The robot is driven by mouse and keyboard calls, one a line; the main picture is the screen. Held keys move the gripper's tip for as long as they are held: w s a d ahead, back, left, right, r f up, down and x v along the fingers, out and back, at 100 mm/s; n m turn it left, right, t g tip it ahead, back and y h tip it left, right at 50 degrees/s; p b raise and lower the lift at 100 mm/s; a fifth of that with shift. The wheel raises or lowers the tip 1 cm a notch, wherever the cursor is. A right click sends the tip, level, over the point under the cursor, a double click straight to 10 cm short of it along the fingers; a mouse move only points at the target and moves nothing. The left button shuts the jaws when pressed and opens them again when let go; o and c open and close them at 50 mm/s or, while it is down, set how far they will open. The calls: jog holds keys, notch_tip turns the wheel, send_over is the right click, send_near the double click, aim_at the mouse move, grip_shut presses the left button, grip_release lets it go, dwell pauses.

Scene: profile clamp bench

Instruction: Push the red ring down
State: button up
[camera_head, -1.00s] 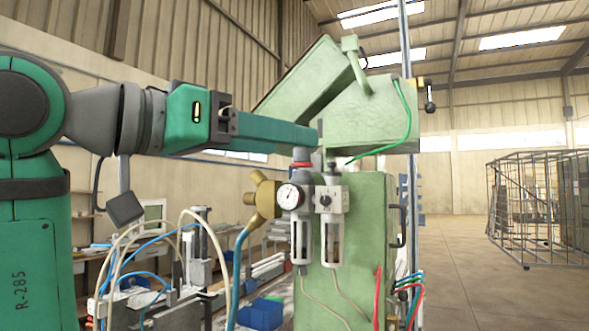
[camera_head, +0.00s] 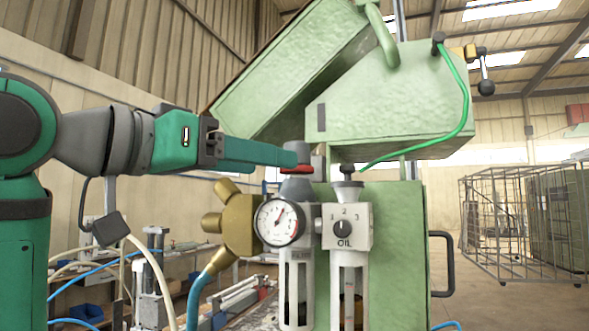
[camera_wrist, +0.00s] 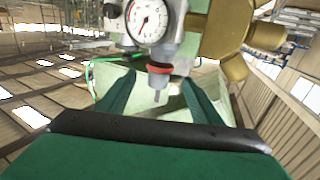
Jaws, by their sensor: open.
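The red ring (camera_head: 299,169) sits around the neck below the grey knob (camera_head: 297,149) on top of the left regulator, above its pressure gauge (camera_head: 279,221). My gripper (camera_head: 284,156) is at the knob from the left, its green fingers level with knob and ring and overlapping part of the ring. In the wrist view the regulator appears upside down. My open gripper (camera_wrist: 159,80) has one finger on each side of the knob there, and the red ring (camera_wrist: 159,68) shows just beyond, near the fingertips. Whether a finger touches it I cannot tell.
An oil unit (camera_head: 346,227) with a numbered dial stands close to the right of the regulator. A brass fitting (camera_head: 231,222) with a blue hose sticks out left. The green machine housing (camera_head: 390,108) overhangs just behind and above my fingers.

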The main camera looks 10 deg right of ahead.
aim_at(297, 170)
jog(key=x, duration=0.8)
jog(key=shift+w+d, duration=0.1)
jog(key=shift+d, duration=0.05)
